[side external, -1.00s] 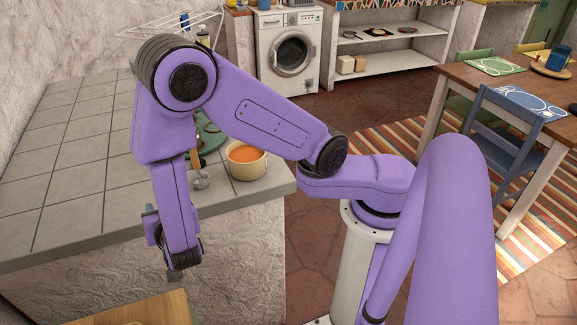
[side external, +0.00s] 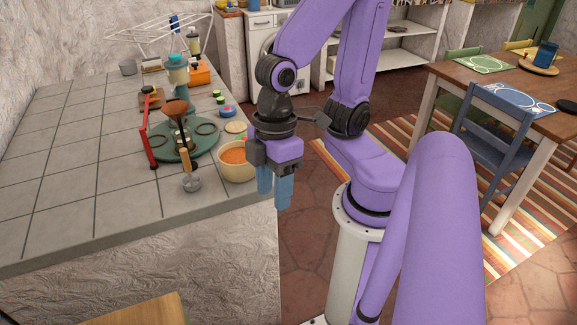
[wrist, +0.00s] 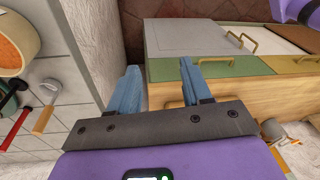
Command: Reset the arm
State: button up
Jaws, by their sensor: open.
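My gripper (side external: 275,188) points downward at the right edge of the tiled counter (side external: 85,185), just right of the cream bowl. In the wrist view my gripper (wrist: 160,85) shows two blue fingers spread apart with nothing between them. The arm is folded up above my base, with the wrist hanging down. The fingertips are beside the counter edge and hold nothing.
A cream bowl of orange food (side external: 238,162) stands near the counter's right edge, close to my gripper. A green round board (side external: 175,153), a red-handled tool (side external: 148,148) and a wooden-handled tool (side external: 188,172) lie left of it. In the wrist view, a drawer cabinet (wrist: 200,70) stands below.

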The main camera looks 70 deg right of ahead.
jog(key=shift+n+h, duration=0.6)
jog(key=shift+h, duration=0.2)
jog(key=d, duration=0.3)
jog(key=s+d+r, duration=0.1)
jog(key=d, duration=0.1)
